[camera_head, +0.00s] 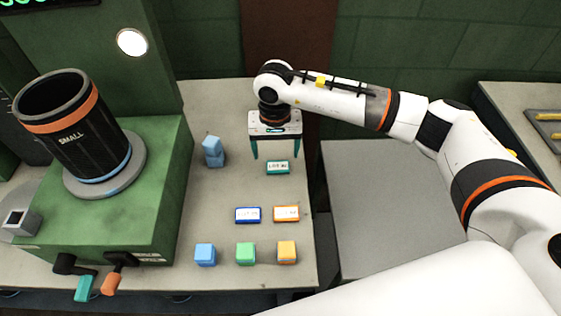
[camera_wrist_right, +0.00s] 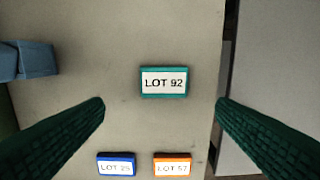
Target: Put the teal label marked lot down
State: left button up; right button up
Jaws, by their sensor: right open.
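The teal label (camera_head: 278,167) lies on the grey table between the back-right edge and the other labels. In the right wrist view the teal label (camera_wrist_right: 164,82) reads "LOT 92" and lies face up. My right gripper (camera_head: 269,157) is open above it, its two teal fingers pointing down. In the wrist view the fingers (camera_wrist_right: 160,106) stand wide apart on either side with nothing between their tips touching the label. My left gripper is not in view.
A blue label (camera_head: 248,215) and an orange label (camera_head: 286,214) lie nearer me. Blue (camera_head: 205,254), green (camera_head: 245,253) and orange (camera_head: 287,252) blocks stand in front. Stacked blue blocks (camera_head: 213,152) stand left. A green machine (camera_head: 120,210) carries a black "SMALL" cylinder (camera_head: 75,125).

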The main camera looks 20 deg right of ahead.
aim_at(278, 165)
jog(key=shift+f, duration=0.4)
jog(key=shift+w+d+f+p, duration=0.2)
jog(key=shift+f+p, duration=0.3)
jog(key=shift+f, duration=0.15)
jog(key=shift+w+d+f+p, duration=0.15)
jog(key=shift+f+p, duration=0.35)
jog(key=shift+f, duration=0.1)
notch_tip(278, 165, down, 2)
jog(key=shift+f+p, duration=0.2)
jog(key=shift+p, duration=0.1)
jog(key=shift+f, duration=0.25)
jog(key=shift+w+f, duration=0.1)
jog(key=shift+c, duration=0.6)
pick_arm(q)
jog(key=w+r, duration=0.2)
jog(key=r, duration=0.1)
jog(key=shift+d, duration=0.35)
pick_arm(e)
jog(key=c, duration=1)
